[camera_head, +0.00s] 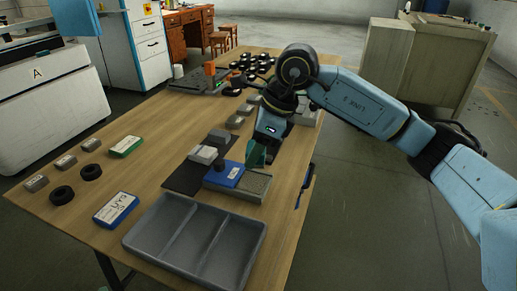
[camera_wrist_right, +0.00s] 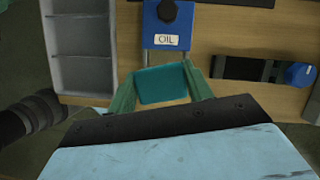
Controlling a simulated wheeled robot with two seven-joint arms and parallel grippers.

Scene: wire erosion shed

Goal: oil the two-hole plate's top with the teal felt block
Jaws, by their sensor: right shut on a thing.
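My right gripper (camera_head: 259,148) is shut on the teal felt block (camera_head: 256,156), above the near right part of the table. In the right wrist view the teal block (camera_wrist_right: 161,84) sits between the two green fingers (camera_wrist_right: 161,90). A blue oil box (camera_head: 222,174) with a black knob stands just left of the block; its OIL label shows in the wrist view (camera_wrist_right: 167,40). Grey blocks (camera_head: 203,154) lie on a black mat (camera_head: 182,180) beyond it. No holes can be made out, so I cannot tell which is the two-hole plate. My left gripper is out of view.
A grey divided tray (camera_head: 195,238) stands at the table's near end. A shallow grey tray (camera_head: 252,187) adjoins the oil box.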

